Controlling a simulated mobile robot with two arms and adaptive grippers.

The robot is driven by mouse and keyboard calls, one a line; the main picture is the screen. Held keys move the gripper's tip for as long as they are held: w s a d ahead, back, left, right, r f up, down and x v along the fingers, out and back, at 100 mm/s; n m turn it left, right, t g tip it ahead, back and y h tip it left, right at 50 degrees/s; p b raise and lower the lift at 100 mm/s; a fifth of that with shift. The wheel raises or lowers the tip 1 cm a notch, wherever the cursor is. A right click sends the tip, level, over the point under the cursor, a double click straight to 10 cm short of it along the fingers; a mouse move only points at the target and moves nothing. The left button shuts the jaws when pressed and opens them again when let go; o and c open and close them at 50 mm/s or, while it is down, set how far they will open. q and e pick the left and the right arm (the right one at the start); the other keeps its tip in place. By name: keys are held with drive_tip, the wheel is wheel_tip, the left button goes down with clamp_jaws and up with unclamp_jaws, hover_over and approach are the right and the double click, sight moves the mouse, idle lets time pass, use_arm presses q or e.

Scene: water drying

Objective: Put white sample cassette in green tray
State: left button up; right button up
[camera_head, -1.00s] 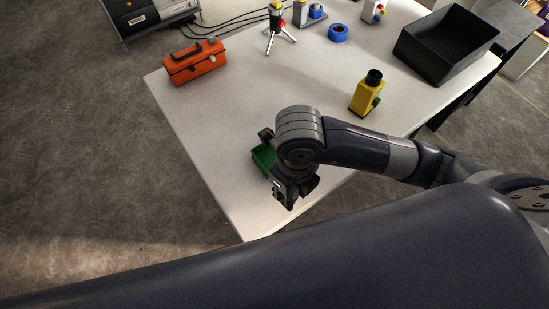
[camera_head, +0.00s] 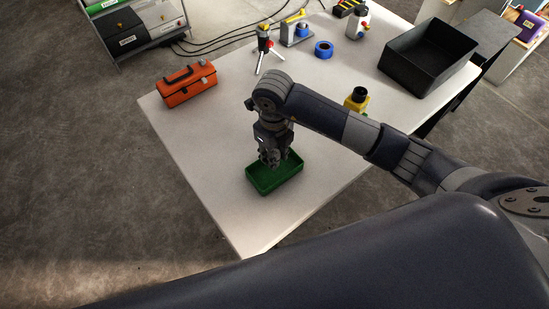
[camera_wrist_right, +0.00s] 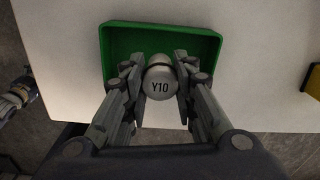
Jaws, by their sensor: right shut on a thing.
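The green tray (camera_head: 262,187) stands on the white table near its front left part; it also shows in the right wrist view (camera_wrist_right: 118,42). My right gripper (camera_head: 270,160) is over the tray and points down. In the right wrist view its fingers (camera_wrist_right: 159,72) are shut on the white sample cassette (camera_wrist_right: 159,84), a pale piece with a rounded face marked "Y10". The cassette lies over the tray in that view; whether it touches the tray floor I cannot tell. In the head view the gripper mostly hides it. My left gripper is not in view.
An orange toolbox (camera_head: 188,84) stands at the table's left. A yellow bottle (camera_head: 355,101) is partly behind my right arm. A black bin (camera_head: 430,54) stands at the back right. A blue tape roll (camera_head: 324,49) and a small tripod (camera_head: 268,52) are at the back. The front left tabletop is clear.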

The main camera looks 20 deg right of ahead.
wheel_tip(320, 180, down, 3)
drive_tip(key=shift+s+f+p, duration=0.1)
drive_tip(key=shift+p, duration=0.4)
drive_tip(key=shift+f, duration=0.1)
drive_tip(key=shift+f, duration=0.15)
drive_tip(key=o, duration=1)
drive_tip(key=shift+c, duration=0.2)
